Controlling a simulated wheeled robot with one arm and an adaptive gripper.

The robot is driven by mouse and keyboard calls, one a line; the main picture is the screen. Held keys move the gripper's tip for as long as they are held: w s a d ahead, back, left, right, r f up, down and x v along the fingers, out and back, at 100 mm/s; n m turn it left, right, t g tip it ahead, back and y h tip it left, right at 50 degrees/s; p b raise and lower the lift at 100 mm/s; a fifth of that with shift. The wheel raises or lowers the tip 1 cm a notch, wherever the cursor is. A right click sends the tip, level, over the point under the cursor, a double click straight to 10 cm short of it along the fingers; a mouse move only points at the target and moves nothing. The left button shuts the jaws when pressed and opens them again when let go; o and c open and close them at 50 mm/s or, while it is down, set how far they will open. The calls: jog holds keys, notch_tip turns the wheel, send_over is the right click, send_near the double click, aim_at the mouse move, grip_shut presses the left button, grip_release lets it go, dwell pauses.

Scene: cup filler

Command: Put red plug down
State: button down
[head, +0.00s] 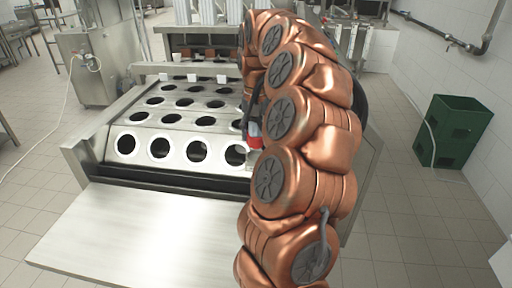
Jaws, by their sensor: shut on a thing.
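My copper arm reaches up through the middle of the head view and hides much of what lies behind it. My gripper (248,123) shows only as a small dark part at the arm's left edge. It is shut on the red plug (255,141), of which a small red piece shows. The plug is beside the right end of the front row of holes in the steel cup filler (138,132). I cannot tell whether the plug touches the machine.
A bare steel shelf (135,228) extends in front of the machine. Several white cups (208,12) are stacked at the back. A green crate (455,130) stands on the floor at the right, by the tiled wall. A cable crosses the floor at left.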

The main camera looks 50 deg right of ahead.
jog(key=shift+f+p, duration=0.35)
jog(key=shift+f, duration=2.3)
jog(key=shift+f, duration=0.15)
jog(key=shift+c, duration=1.9)
grip_release()
notch_tip(320, 180, up, 11)
jog(key=shift+r+b, duration=0.1)
jog(key=shift+b, duration=0.5)
jog(key=shift+r, duration=0.55)
